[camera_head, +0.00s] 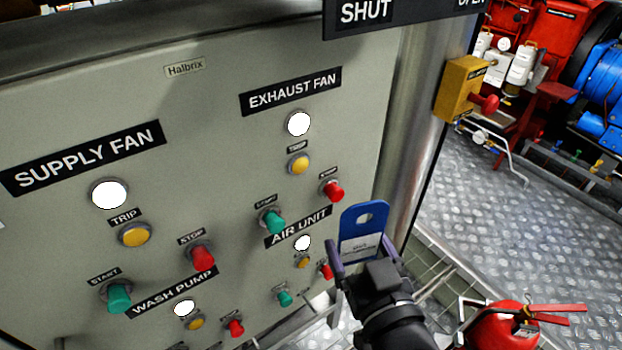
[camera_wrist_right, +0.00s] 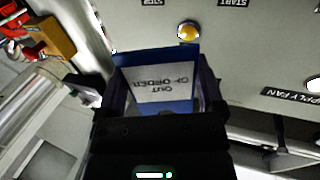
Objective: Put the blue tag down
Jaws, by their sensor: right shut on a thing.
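The blue tag (camera_head: 363,222) has a hole near its top and a white label. It stands upright in my right gripper (camera_head: 360,262), in front of the lower right part of the control panel. In the right wrist view the tag (camera_wrist_right: 183,62) shows its white label with "OUT OF ORDER" upside down, between the fingers of my right gripper (camera_wrist_right: 160,97). The gripper is shut on the tag and hides its lower end. I cannot tell how far the tag is from the panel. My left gripper is not in view.
The grey panel (camera_head: 215,120) carries green and red buttons and yellow and white lamps. A yellow box with a red knob (camera_head: 462,90) is on the right. A red fire extinguisher (camera_head: 500,328) stands at the lower right.

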